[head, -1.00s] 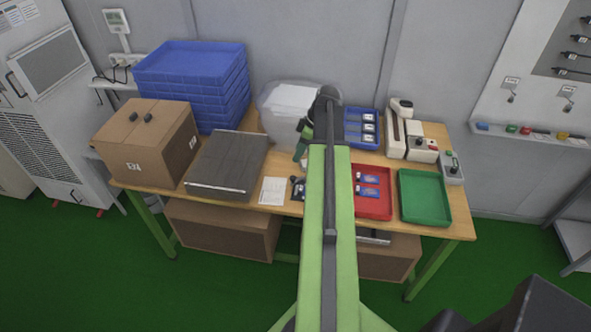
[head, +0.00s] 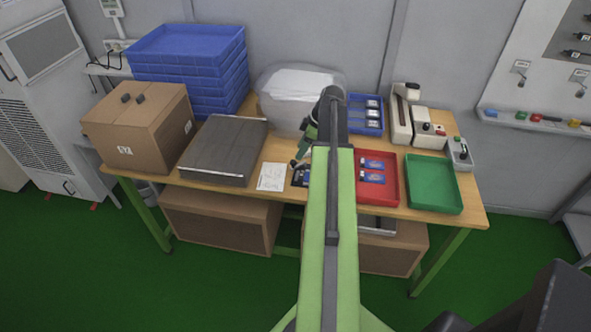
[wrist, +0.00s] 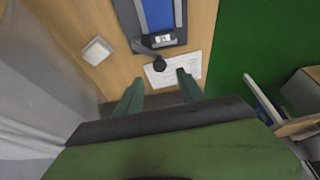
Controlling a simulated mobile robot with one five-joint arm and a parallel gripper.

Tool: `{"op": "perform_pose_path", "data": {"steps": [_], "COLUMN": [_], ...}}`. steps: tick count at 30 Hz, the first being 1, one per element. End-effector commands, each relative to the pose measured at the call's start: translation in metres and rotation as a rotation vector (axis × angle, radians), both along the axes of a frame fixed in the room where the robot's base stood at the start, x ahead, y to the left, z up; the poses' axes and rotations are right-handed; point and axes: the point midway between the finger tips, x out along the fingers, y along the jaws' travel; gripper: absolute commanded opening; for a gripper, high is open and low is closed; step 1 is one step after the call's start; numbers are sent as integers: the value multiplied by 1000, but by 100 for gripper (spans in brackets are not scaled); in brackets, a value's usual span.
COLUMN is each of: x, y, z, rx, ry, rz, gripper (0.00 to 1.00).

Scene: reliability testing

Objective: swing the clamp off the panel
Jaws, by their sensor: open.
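The panel (wrist: 157,15) is blue and sits in a dark fixture at the top of the wrist view. The clamp (wrist: 148,47) is a dark arm with a round black knob (wrist: 159,64). It lies at the panel's near end, by a small pale part. My gripper (wrist: 160,92) is open, its green fingers apart, with the knob just beyond the fingertips and between them in the picture. Nothing is between the fingers. In the head view my arm hides most of the fixture; a dark corner of it (head: 300,176) shows left of the arm.
A printed sheet (head: 271,177) lies beside the fixture. A grey slab (head: 224,148), a cardboard box (head: 140,128) and stacked blue trays (head: 190,60) stand left. A red tray (head: 389,192) and an empty green tray (head: 433,184) lie right.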

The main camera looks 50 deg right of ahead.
Motion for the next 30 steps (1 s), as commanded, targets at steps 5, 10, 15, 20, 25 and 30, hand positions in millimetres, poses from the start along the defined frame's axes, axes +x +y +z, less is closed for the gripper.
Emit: {"op": "perform_pose_path", "data": {"steps": [5, 10, 15, 20, 25, 30], "x": [12, 18, 19, 19, 19, 19], "y": [8, 13, 13, 13, 13, 13], "z": [-46, -59, -57, -57, -57, -57], "rx": [0, 0, 0, 0, 0, 0], "ry": [0, 0, 0, 0, 0, 0], "rz": [0, -1, -1, -1, -1, -1], "gripper": [46, 46, 46, 37, 15, 0]}}
